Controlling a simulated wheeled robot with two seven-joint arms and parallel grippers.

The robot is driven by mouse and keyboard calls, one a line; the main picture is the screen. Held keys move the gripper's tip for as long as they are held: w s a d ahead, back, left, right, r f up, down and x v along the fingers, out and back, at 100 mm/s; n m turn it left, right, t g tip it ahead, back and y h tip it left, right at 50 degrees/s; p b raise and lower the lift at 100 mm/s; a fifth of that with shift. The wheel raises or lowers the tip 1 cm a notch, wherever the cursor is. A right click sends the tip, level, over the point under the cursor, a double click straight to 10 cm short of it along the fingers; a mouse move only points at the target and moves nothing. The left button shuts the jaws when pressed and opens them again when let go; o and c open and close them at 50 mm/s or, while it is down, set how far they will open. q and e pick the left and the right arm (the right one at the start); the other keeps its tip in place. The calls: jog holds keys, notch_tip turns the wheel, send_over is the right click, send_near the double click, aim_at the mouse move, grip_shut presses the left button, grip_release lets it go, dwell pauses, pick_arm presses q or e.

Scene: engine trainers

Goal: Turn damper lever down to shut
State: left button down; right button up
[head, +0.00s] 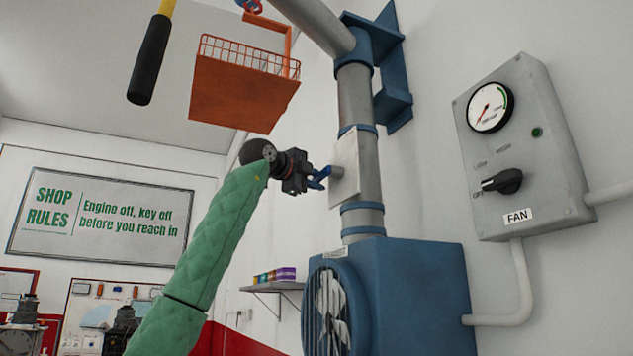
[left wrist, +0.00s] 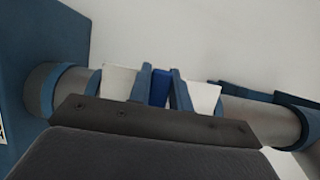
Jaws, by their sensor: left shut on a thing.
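The damper's pale plate (head: 346,163) is on the vertical grey duct pipe (head: 358,105) above the blue fan housing (head: 422,290). My left gripper (head: 321,177) reaches up from the lower left to the plate's left side. In the left wrist view, a bright blue damper lever (left wrist: 160,88) stands between the two blue-grey fingertips of the left gripper (left wrist: 161,92), with the white plate (left wrist: 119,80) behind. The gripper is shut on the lever. In the head view the fingers mostly hide the lever, so its exact angle is unclear. My right gripper is not in view.
An orange wire basket (head: 245,88) hangs above my left arm. A yellow-and-black handle (head: 151,58) hangs at the upper left. A grey FAN control box (head: 520,145) with gauge and knob is on the right wall. A small shelf (head: 272,287) is beyond the fan.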

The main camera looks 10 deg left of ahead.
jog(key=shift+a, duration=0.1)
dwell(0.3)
pick_arm(q)
jog(key=c, duration=1.3)
grip_release()
jog(key=shift+a+f, duration=0.1)
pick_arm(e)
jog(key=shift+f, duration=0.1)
pick_arm(q)
jog(key=shift+s+a, duration=0.2)
jog(key=shift+s, duration=0.15)
jog(key=b+v, duration=0.2)
jog(key=v, duration=0.5)
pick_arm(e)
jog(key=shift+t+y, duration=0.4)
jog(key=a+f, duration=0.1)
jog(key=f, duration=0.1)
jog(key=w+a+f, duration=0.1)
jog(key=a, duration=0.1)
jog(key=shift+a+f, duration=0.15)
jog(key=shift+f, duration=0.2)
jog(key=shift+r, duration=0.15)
